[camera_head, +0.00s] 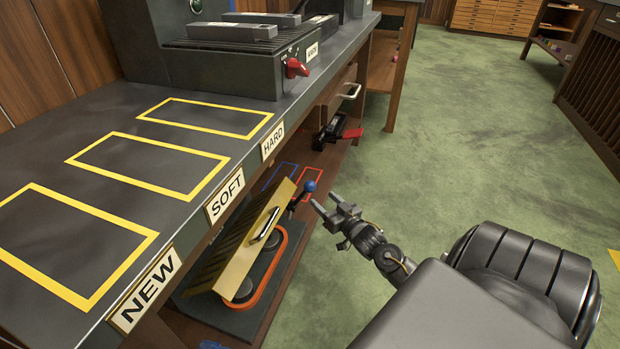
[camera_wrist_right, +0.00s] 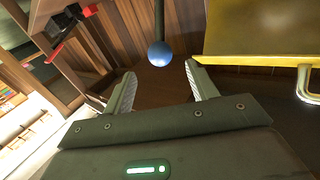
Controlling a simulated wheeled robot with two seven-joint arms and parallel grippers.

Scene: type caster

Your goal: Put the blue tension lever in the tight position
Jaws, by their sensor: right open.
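The blue tension lever, a dark shaft with a blue ball (camera_head: 309,186), sticks out at the back right of a yellow-panelled machine (camera_head: 240,262) on the low shelf. My right gripper (camera_head: 324,201) is open and empty, just to the right of the ball in the head view. In the right wrist view, the blue ball (camera_wrist_right: 159,53) shows just beyond the gap between the fingertips of the right gripper (camera_wrist_right: 160,72), apart from both fingers. The lever's base is hidden behind the yellow panel. My left gripper is not in view.
The dark bench top (camera_head: 50,165) with yellow outlines and NEW, SOFT and HARD labels overhangs the shelf. A red-handled black tool (camera_head: 335,132) is farther back below the bench. The yellow panel also shows close by in the wrist view (camera_wrist_right: 260,30). Green floor (camera_head: 440,130) is clear.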

